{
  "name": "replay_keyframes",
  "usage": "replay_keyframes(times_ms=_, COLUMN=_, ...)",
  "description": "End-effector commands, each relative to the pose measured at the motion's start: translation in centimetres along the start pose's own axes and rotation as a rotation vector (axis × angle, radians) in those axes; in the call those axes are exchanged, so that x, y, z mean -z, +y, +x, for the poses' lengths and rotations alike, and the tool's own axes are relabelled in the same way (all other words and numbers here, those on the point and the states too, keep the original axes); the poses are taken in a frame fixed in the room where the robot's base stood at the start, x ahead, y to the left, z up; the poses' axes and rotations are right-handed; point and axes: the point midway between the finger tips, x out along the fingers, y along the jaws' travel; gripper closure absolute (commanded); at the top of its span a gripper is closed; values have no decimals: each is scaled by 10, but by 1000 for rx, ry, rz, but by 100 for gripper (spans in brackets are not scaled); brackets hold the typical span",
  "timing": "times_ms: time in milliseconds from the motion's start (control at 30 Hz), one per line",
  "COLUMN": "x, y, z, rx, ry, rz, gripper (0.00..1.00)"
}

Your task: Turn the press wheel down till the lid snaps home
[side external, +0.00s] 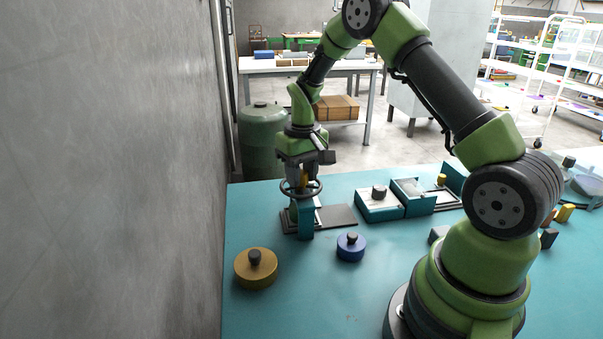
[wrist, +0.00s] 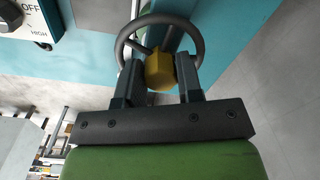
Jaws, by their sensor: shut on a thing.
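The press wheel (side external: 288,189) is a dark ring lying level on top of a small teal press (side external: 306,222). In the wrist view the wheel's rim (wrist: 160,19) arcs beyond my fingertips. A yellow knob (wrist: 160,72) stands at the wheel, between my two fingers. My gripper (side external: 303,178) points straight down over the wheel and is shut on this yellow knob. My fingers also show in the wrist view. The press stands by a dark flat plate (side external: 337,216). I cannot make out the lid or how it sits under the press.
A brass round piece (side external: 256,272) with a black knob and a blue round piece (side external: 351,250) stand in front of the press. Teal boxes (side external: 379,207) stand to its right. A grey wall (side external: 110,170) runs along the left. The table's front middle (side external: 310,305) is clear.

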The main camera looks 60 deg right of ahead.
Motion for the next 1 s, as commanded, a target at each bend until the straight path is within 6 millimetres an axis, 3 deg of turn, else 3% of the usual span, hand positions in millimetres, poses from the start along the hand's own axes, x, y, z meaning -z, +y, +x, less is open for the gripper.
replay_keyframes(times_ms=1000, x=0, y=-1, z=-1, rx=1, ry=23, rz=883, gripper=90)
